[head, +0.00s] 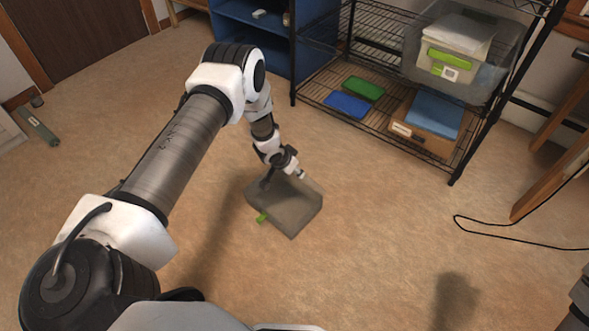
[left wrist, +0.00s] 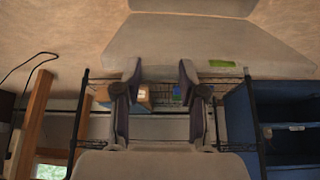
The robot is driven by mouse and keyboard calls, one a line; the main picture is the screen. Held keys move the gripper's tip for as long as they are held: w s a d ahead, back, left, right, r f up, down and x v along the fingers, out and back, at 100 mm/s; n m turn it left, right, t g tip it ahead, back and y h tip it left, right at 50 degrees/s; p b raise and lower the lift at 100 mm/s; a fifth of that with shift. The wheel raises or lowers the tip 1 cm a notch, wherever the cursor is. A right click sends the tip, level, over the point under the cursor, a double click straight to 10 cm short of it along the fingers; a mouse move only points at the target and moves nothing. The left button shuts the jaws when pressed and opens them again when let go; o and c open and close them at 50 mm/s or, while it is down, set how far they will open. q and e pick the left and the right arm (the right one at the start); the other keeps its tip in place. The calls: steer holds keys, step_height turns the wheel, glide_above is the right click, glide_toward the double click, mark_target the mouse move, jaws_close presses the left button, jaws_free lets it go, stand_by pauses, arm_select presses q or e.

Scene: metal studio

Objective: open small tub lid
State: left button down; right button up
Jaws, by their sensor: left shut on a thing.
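The small tub (head: 302,214) is a grey, translucent box on the floor, with a green latch (head: 262,217) on its near left side. My left gripper (head: 283,179) reaches down to its far edge and is shut on the tub lid. In the left wrist view the two dark fingers (left wrist: 160,78) meet the edge of a grey panel of the tub (left wrist: 195,42). The green latch shows there too (left wrist: 222,64). The exact contact and whether the lid is raised are hard to tell. My right gripper is not in view.
A black wire rack (head: 385,60) stands behind the tub, with a blue box (head: 348,106), a green box (head: 363,88), a cardboard box (head: 420,130) and a clear bin (head: 490,75). A blue shelf unit (head: 290,50) stands left of it. A black cable (head: 500,232) lies right. Floor around the tub is clear.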

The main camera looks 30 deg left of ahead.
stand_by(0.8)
arm_select(q)
steer(key=c, duration=0.6)
jaws_free()
steer(key=shift+c, duration=0.2)
steer(key=v, duration=1.2)
